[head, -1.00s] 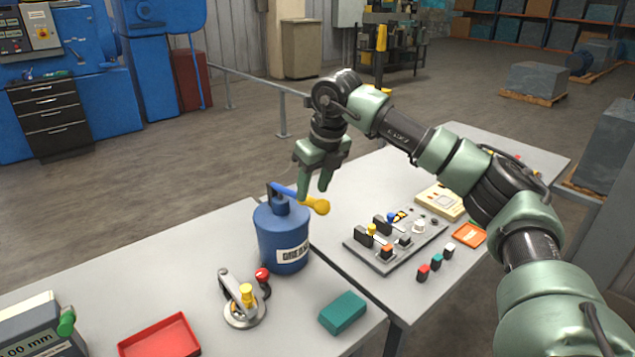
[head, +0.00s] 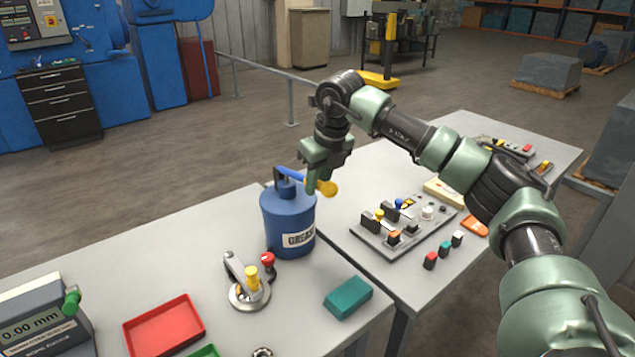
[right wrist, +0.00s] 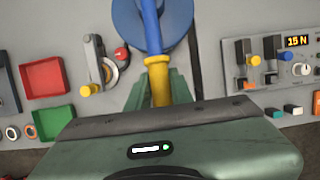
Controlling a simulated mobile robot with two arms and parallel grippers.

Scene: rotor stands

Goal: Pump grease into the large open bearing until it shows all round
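The blue grease pump (head: 288,220), labelled GREASE, stands upright on the near bench. Its blue lever (right wrist: 150,22) ends in a yellow grip (right wrist: 160,78). My right gripper (head: 318,186) is at the lever's outer end; in the right wrist view its green fingers (right wrist: 160,90) lie flush on both sides of the grip and look shut on it. A ring (head: 262,352), possibly a bearing, is cut off at the head view's lower edge. Two small rings (right wrist: 21,132) show in the right wrist view. I cannot tell which is the large bearing, and no grease is visible. My left gripper is not in view.
A clamp-like fixture (head: 247,285) with red and yellow knobs stands beside the pump. A red tray (head: 163,325), a teal block (head: 348,297) and a gauge box (head: 42,315) are nearby. The right bench holds a switch panel (head: 405,225).

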